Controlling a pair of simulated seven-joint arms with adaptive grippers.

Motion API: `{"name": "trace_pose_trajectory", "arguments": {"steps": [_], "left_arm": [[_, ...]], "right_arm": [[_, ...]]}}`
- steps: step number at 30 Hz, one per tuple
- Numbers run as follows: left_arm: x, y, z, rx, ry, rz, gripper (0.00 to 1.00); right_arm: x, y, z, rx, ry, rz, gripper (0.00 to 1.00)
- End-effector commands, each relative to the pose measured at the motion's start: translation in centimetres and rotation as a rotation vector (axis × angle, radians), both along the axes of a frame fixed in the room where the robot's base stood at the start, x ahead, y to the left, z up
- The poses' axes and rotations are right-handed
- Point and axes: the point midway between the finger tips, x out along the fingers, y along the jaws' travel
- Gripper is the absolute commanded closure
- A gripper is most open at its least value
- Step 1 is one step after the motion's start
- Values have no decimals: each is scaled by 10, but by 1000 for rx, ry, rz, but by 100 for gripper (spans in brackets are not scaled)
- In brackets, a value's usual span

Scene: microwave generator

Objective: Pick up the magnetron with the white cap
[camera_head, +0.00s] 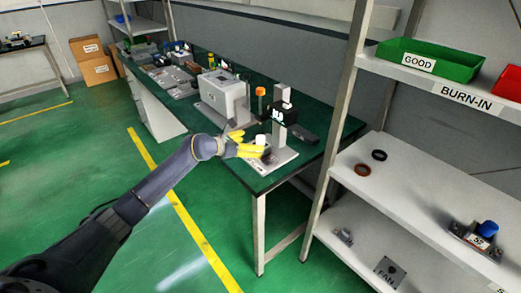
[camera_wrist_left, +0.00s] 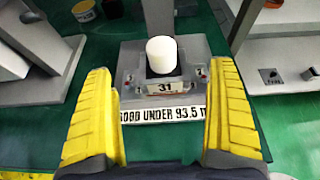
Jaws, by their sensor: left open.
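The magnetron with the white cap (camera_wrist_left: 162,55) stands upright on the grey base plate (camera_wrist_left: 128,58) of a stand; a tag on its front reads 31. Its white cap also shows in the head view (camera_head: 261,139), close by the gripper's yellow fingers. My left gripper (camera_head: 254,142) is open and empty, its fingers reaching over the near edge of the green-topped bench (camera_head: 312,150). In the left wrist view its two fingers (camera_wrist_left: 161,72) are spread wide, one on each side of the magnetron and clear of it. My right gripper is not in view.
The stand's column (camera_head: 281,128) rises behind the magnetron. A light grey box (camera_head: 223,95) stands farther back on the bench. White shelving on the right holds a green bin (camera_head: 429,59), a red bin (camera_head: 509,83) and a magnetron with a blue cap (camera_head: 489,229).

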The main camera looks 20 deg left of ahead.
Motion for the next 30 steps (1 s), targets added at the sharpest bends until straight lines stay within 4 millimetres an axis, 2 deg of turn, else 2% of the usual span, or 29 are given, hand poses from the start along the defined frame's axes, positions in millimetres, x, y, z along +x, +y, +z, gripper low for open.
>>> {"name": "trace_pose_trajectory", "arguments": {"steps": [7,18,29,30], "left_arm": [[8,-7,-5,-2,0,0,9],[36,-29,-24,-1,-1,1,9],[39,-31,-26,0,0,0,9],[39,-31,-26,0,0,0,13]], "right_arm": [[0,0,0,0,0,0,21],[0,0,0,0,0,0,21],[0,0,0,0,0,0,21],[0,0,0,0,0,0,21]]}}
